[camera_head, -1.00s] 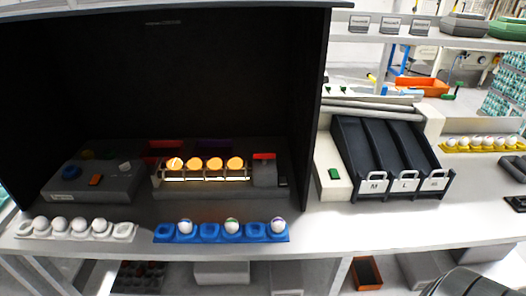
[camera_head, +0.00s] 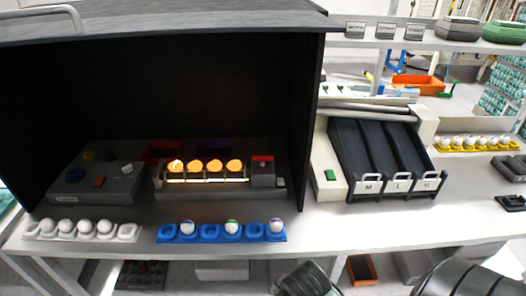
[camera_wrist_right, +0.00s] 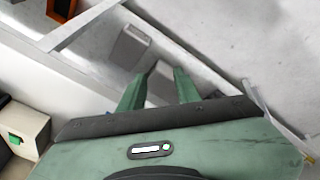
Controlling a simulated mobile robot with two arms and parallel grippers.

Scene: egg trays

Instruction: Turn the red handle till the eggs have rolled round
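The red handle (camera_head: 262,158) sits on top of a small dark block at the right end of the lit roller rack (camera_head: 206,181), inside the dark booth. Several eggs glow orange in a row on the rack, the leftmost egg (camera_head: 176,166) showing a brighter mark. My right gripper (camera_wrist_right: 165,72) shows only in the right wrist view, open and empty, its green fingers apart below the table's level. It is well away from the handle. My left gripper is not in view.
A white tray (camera_head: 130,233) and a blue tray (camera_head: 247,233) with eggs lie along the booth's front edge. A control box (camera_head: 70,188) stands left of the rack. Dark chutes marked M, L and XL (camera_head: 372,150) stand right of the booth wall. The table front is clear there.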

